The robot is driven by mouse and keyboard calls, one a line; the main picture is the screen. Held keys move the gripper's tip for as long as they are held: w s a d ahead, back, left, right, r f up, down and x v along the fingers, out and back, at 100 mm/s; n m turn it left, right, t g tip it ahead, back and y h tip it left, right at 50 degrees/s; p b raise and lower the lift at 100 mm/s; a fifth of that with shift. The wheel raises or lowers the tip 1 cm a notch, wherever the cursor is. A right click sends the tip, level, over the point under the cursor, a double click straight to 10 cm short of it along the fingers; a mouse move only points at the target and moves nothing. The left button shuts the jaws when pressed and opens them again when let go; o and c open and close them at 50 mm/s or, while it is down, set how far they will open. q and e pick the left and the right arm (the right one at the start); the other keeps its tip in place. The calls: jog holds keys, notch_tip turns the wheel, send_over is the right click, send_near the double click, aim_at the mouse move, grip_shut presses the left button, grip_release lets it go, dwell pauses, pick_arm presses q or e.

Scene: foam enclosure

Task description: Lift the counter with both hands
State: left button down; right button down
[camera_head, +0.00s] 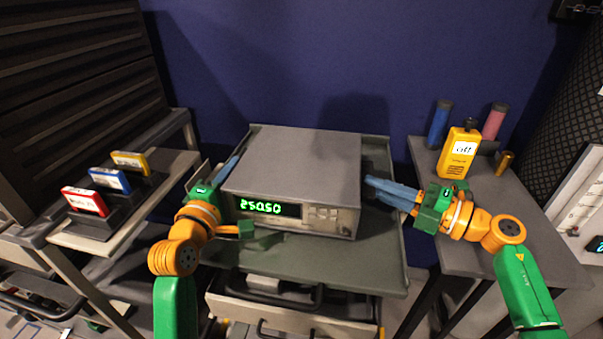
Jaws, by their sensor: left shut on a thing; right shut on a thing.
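The counter (294,163) is a grey box-shaped instrument with a green lit display and small buttons on its front. It is level over the grey-green top of a cart (330,266); I cannot tell whether its underside touches that top. My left gripper (232,164) is shut on the counter at its left side, with one blue finger along the edge. My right gripper (372,185) is shut on the counter at its right side, its blue fingers reaching in from the right. The exact grip points at both sides are partly hidden.
A side table on the right holds a yellow handheld meter (459,153), a blue cylinder (439,124), a pink cylinder (494,121) and a small brass piece (505,161). A left shelf holds red (85,201), blue (109,180) and yellow (130,163) cases. A blue wall stands behind.

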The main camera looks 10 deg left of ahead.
dwell(0.5)
